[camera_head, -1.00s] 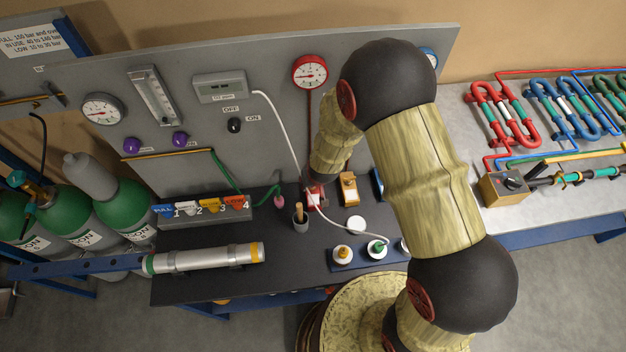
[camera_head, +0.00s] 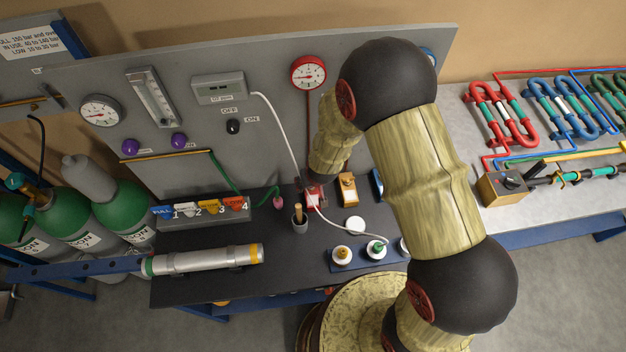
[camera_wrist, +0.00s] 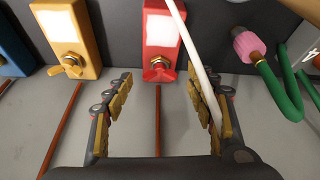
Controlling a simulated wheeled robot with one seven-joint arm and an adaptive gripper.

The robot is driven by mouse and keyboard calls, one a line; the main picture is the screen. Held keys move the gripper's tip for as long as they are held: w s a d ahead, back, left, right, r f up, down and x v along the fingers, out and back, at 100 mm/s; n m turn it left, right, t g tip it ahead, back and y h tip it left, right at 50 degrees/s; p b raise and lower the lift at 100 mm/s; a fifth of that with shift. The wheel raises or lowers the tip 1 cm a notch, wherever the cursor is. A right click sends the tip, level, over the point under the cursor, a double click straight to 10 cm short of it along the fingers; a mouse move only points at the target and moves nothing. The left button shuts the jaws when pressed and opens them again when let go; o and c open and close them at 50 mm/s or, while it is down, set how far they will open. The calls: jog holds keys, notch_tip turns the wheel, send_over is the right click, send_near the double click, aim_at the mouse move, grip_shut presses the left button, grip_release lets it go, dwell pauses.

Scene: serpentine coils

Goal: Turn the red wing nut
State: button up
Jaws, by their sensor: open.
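The red wing nut (camera_wrist: 159,66) sits on a brass fitting at the lower end of a red block (camera_wrist: 160,30) with a white label, seen at the top middle of the wrist view. My gripper (camera_wrist: 159,76) is open, with one padded finger to each side of the nut's line and nothing between the pads. I cannot tell whether the tips reach down to the nut. A white hose runs past the right finger. In the head view the red block (camera_head: 312,200) stands on the dark bench below my arm; my fingers are mostly hidden there.
A yellow block (camera_wrist: 68,25) with a yellow wing nut stands left of the red one, and a blue block (camera_wrist: 12,45) beyond it. A pink fitting (camera_wrist: 247,44) on a green hose lies to the right. The white hose (camera_wrist: 195,50) passes close by.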

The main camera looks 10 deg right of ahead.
jog(key=v, duration=1.1)
jog(key=shift+r, duration=0.2)
jog(key=shift+s, duration=0.15)
jog(key=shift+r, duration=0.1)
jog(key=s+r+t+y+b, duration=0.1)
jog(key=s+r+b, duration=0.15)
jog(key=r, duration=0.35)
jog(key=s+r+y+b, duration=0.1)
jog(key=s+r+b, duration=0.15)
jog(key=r, duration=0.45)
jog(key=s+d+r+m+h+b, duration=0.1)
jog(key=s+d+r+h+b, duration=0.1)
jog(key=s+d+r+b, duration=0.4)
jog(key=s+d, duration=0.4)
jog(key=s, duration=0.3)
jog(key=shift+s+d+h, duration=0.3)
jog(key=shift+s+d, duration=0.05)
jog(key=shift+d, duration=0.05)
jog(key=shift+c, duration=0.5)
